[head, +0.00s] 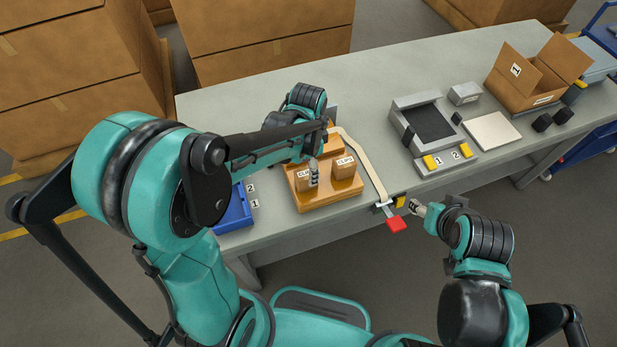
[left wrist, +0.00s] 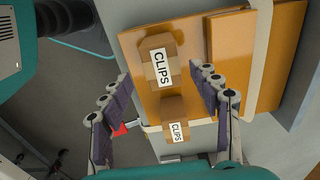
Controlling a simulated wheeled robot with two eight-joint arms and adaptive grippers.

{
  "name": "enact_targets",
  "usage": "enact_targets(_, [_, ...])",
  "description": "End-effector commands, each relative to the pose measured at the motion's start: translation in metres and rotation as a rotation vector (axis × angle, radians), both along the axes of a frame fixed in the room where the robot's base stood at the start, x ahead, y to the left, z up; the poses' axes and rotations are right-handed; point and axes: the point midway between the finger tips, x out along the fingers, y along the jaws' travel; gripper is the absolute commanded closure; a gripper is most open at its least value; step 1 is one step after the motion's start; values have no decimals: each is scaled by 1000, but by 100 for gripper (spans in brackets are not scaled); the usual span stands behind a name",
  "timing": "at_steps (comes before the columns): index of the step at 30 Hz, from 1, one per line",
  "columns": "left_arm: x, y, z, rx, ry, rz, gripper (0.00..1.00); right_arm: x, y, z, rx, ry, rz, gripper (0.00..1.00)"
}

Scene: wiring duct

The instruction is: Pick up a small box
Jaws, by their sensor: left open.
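Two small brown boxes stand on an orange-brown board (head: 330,197): a left one (head: 303,184) and a right one (head: 343,166). In the left wrist view both carry white CLIPS labels, one box farther up (left wrist: 152,55) and one lower (left wrist: 174,109). My left gripper (head: 314,174) is at the left box in the head view. In the left wrist view its open fingers (left wrist: 163,80) stand apart on either side of the boxes, holding nothing. My right gripper (head: 420,210) is beyond the table's front edge, right of the red handle; its jaws are too small to judge.
A curved strip (head: 362,165) runs right of the board to a red handle (head: 397,224) at the front edge. A blue tray (head: 235,214) lies left. A grey fixture (head: 428,123), white plate (head: 492,133) and open carton (head: 522,88) stand right.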

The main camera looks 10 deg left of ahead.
Motion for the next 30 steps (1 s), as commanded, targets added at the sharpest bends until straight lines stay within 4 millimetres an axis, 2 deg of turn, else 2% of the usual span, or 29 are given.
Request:
enact_targets(6, [1, 4, -36, 0, -1, 2, 38, 0, 0, -15, 0, 0, 0, 46])
enact_targets(9, [1, 4, -46, 0, -1, 2, 38, 0, 0, -18, 0, 0, 0, 46])
enact_targets(17, [1, 4, -48, 0, -1, 2, 38, 0, 0, -18, 0, 0, 0, 46])
enact_targets(18, [1, 4, -48, 0, -1, 2, 41, 0, 0, -18, 0, 0, 0, 46])
enact_targets(24, [1, 4, -48, 0, -1, 2, 91, 0, 0, -18, 0, 0, 0, 46])
enact_targets(30, [1, 4, -48, 0, -1, 2, 92, 0, 0, -18, 0, 0, 0, 46])
